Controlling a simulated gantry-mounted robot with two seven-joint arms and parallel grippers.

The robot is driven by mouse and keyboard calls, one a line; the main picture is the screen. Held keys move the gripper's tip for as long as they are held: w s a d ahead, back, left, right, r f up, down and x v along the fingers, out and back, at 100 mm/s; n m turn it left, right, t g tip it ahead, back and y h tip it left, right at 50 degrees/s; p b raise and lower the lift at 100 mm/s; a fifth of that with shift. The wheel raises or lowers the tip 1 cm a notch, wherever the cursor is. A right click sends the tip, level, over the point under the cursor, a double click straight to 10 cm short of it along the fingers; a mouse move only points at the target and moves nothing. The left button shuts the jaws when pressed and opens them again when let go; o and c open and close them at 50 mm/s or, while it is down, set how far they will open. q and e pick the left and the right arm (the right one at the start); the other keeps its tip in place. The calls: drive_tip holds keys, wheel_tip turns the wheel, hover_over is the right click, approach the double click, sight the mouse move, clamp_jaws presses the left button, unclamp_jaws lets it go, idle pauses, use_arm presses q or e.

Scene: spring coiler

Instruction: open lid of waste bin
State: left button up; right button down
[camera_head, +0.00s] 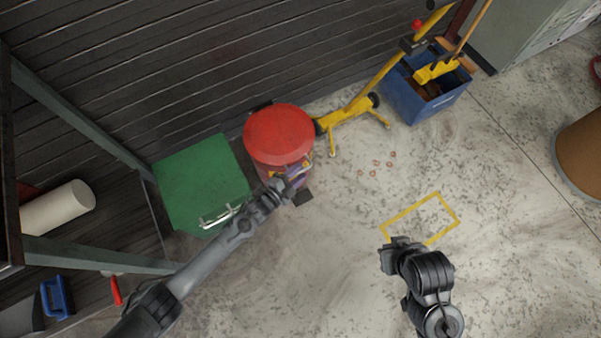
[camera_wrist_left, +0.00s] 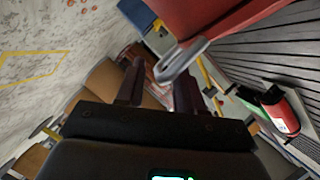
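The waste bin appears to be the red round bin (camera_head: 278,135), standing against the dark slatted wall with its lid down. In the left wrist view its red lid (camera_wrist_left: 225,20) fills the top, with a silvery loop handle (camera_wrist_left: 185,57) at its edge. My left gripper (camera_head: 286,187) is at the bin's near side, just below the lid rim. In the wrist view its two fingers (camera_wrist_left: 160,85) are apart, with the handle's end in front of the gap; I cannot tell whether they touch it. My right gripper (camera_head: 392,254) hangs over the floor; its finger opening is unclear.
A green bin (camera_head: 200,175) with a metal handle stands left of the red bin. A yellow stand (camera_head: 345,118) and a blue crate (camera_head: 425,95) with tools are to the right. Small brown bits (camera_head: 375,163) lie on the floor near a yellow marked rectangle (camera_head: 398,222).

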use_arm(q)
drive_tip(key=shift+b+x, duration=0.3)
drive_tip(key=shift+x, duration=0.55)
clamp_jaws()
